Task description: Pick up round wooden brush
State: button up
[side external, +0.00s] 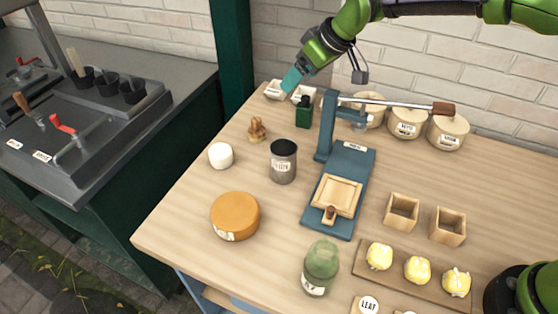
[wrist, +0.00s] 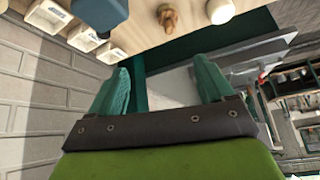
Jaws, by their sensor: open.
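I cannot clearly make out a round wooden brush. A small brown knobbly object (side external: 257,130) stands near the left edge of the wooden table, and its shape is too small to identify surely. It also shows at the top of the wrist view (wrist: 169,18). My gripper (side external: 292,79) is up at the back of the table, over the small white boxes and to the upper right of the brown object. In the wrist view my gripper (wrist: 162,80) has its two teal fingers wide apart with nothing between them.
A blue lever press (side external: 327,135) stands mid-table, with a dark green block (side external: 304,112) beside it. A grey metal cup (side external: 284,162), white jar (side external: 220,155), orange round (side external: 235,216) and green jar (side external: 321,267) stand left and front. A green post (side external: 232,50) rises behind.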

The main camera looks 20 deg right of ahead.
aim_at(259, 121)
jog(key=shift+n, duration=0.6)
jog(key=x, duration=0.5)
jog(key=a+x, duration=0.1)
jog(key=x, duration=0.4)
jog(key=a+x, duration=0.1)
jog(key=x, duration=0.4)
jog(key=shift+w+a+f, duration=0.1)
jog(key=x, duration=0.4)
jog(key=shift+s+a+f, duration=0.15)
jog(key=shift+s+f, duration=0.15)
jog(key=shift+x, duration=0.8)
jog(key=shift+r, duration=0.1)
jog(key=c, duration=1.1)
